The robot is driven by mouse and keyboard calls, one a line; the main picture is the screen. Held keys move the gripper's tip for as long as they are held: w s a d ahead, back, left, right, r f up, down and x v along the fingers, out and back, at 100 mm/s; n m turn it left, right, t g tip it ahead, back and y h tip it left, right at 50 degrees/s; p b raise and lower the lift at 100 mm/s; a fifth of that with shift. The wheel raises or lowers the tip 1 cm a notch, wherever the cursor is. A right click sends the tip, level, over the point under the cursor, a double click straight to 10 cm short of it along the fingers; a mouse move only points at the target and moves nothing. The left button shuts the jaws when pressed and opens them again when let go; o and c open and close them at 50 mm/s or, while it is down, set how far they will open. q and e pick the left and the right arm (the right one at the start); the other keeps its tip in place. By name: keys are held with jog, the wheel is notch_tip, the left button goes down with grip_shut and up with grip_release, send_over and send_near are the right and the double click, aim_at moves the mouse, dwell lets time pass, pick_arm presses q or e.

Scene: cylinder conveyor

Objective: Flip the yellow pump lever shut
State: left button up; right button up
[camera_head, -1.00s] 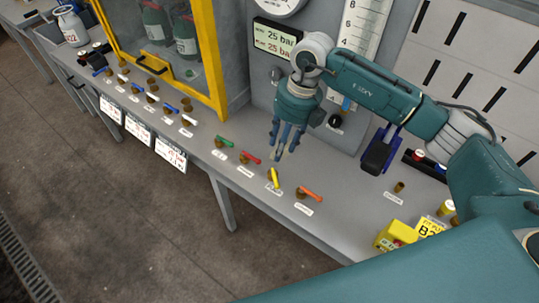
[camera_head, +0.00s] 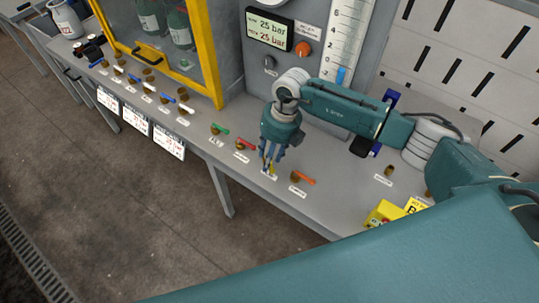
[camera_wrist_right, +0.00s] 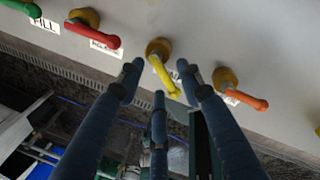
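The yellow pump lever (camera_wrist_right: 164,76) juts from a brass-coloured valve (camera_wrist_right: 158,48) in the right wrist view. In the head view only a small part of the yellow lever (camera_head: 271,170) shows among my fingers. My right gripper (camera_head: 269,164) points down over the lever at the bench's front edge. In the right wrist view its fingers (camera_wrist_right: 158,85) are spread, with the lever in the gap between them. I see no clear contact. My left gripper is in neither view.
A red lever (camera_head: 243,145) and a green lever (camera_head: 219,129) stand to the left, and an orange lever (camera_head: 303,178) close to the right. A yellow-framed cabinet (camera_head: 207,80) stands at the back left.

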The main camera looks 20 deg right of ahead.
grip_shut()
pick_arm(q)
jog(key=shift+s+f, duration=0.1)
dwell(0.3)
